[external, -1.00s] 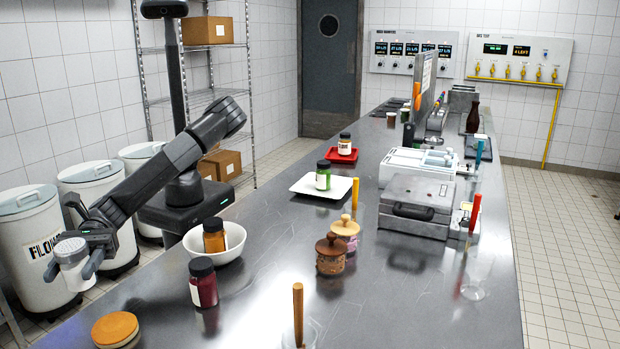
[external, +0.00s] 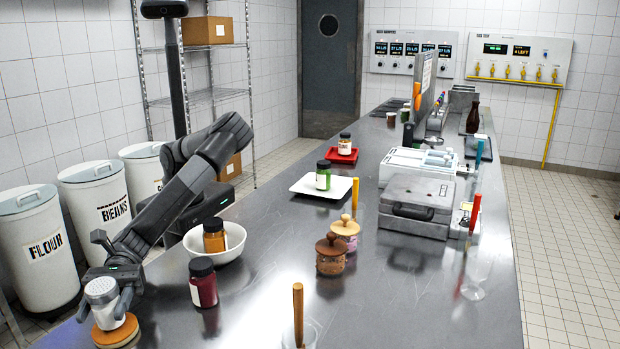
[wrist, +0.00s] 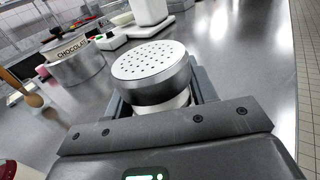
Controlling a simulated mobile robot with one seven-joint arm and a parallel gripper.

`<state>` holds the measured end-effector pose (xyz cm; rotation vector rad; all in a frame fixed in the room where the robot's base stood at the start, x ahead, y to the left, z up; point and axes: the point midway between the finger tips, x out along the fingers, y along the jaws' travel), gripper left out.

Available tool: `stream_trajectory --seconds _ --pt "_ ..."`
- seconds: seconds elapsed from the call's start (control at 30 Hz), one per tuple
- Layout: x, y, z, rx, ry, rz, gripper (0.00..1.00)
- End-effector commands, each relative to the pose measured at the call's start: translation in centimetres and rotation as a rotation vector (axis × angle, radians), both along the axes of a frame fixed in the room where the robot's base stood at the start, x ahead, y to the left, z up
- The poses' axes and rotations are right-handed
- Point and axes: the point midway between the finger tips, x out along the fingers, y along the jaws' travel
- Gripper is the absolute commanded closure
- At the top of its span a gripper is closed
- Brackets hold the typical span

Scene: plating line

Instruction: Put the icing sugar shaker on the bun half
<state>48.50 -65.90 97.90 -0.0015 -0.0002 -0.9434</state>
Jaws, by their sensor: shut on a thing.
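The icing sugar shaker (external: 103,302) is white with a perforated silver top. It stands upright over the bun half (external: 119,335), a round tan-orange piece at the near left of the steel counter. The shaker's foot appears to meet the bun's top, but I cannot tell whether it bears on it. My gripper (external: 112,293) is shut around the shaker. In the wrist view the shaker's holed lid (wrist: 150,62) shows between the jaws; its lower body and the bun are hidden there.
A dark red jar (external: 203,284) stands right of the bun. Behind it a white bowl (external: 234,242) holds an orange jar (external: 214,237). Two lidded pots (external: 331,256) (external: 345,232) stand mid-counter. A glass with a wooden handle (external: 298,318) is at the near edge.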

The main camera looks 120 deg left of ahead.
Motion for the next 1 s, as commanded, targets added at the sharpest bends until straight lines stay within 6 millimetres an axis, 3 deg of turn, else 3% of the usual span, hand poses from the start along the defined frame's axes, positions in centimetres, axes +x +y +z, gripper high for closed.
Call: stream_trajectory --seconds 0.07,0.1,0.33,0.67,1.0 --pt "0.0 0.0 -0.3 -0.001 0.001 0.000 0.79" --pt "0.0 0.0 -0.2 0.000 0.000 0.000 0.46" --pt "0.0 0.0 -0.2 0.000 0.000 0.000 0.27" --pt "0.0 0.0 0.1 0.000 -0.001 0.000 0.26" --pt "-3.1 4.3 0.0 0.002 0.000 -0.001 0.26"
